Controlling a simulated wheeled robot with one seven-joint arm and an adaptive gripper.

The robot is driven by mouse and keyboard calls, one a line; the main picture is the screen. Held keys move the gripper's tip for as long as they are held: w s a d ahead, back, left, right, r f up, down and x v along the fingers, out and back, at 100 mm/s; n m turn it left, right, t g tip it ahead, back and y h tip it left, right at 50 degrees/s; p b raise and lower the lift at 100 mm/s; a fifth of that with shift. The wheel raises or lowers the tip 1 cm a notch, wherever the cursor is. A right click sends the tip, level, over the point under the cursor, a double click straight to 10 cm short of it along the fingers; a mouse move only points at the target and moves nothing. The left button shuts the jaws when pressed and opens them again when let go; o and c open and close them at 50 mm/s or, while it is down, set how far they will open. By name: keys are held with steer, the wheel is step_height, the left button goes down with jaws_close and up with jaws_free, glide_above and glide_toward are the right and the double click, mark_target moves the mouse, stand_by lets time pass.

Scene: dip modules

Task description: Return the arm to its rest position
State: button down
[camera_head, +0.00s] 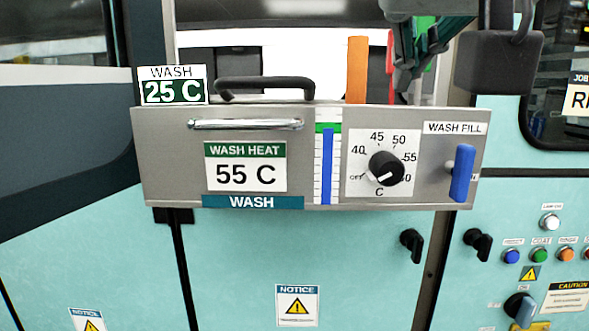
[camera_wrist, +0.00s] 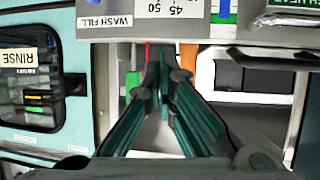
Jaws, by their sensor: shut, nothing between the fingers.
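My gripper (camera_head: 408,72) hangs at the top right in the camera_head view, above and behind the grey wash module (camera_head: 160,165). Part of my arm is cut off by the top edge. In the camera_wrist view its dark green fingers (camera_wrist: 162,62) converge to closed tips, with nothing held between them. The module's panel carries a black dial (camera_head: 386,168), a blue WASH FILL lever (camera_head: 462,173) standing nearly upright, and a blue level gauge (camera_head: 327,165) with a green band near its top. The WASH HEAT card (camera_head: 245,175) reads 55 C; another tag (camera_head: 172,86) reads 25 C.
An orange upright bar (camera_head: 356,70) and a red one (camera_head: 390,65) stand behind the module near my gripper. A black handle (camera_head: 264,84) rises from the module's top. At right are a dark window (camera_head: 548,125) and several coloured buttons (camera_head: 540,254) on the teal front.

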steer(key=s+d+f+g, duration=0.2)
steer(key=d+f+g, duration=0.15)
steer(key=f, duration=0.45)
steer(key=s+d+f+g, duration=0.15)
steer(key=d+f, duration=0.25)
steer(key=f, duration=0.4)
steer(key=s+d+f+n+g+y, duration=0.1)
steer(key=s+f+g, duration=0.3)
steer(key=s+f, duration=0.3)
steer(key=s+d+f+g+y, duration=0.1)
steer(key=s+f+g, duration=0.3)
steer(key=f, duration=0.6)
step_height(320, 180, up, 22)
steer(key=t+p, duration=0.4)
steer(key=p, duration=1.6)
steer(key=shift+s+a+n, duration=0.2)
steer(key=shift+s+n, duration=0.1)
steer(key=shift+s, duration=0.05)
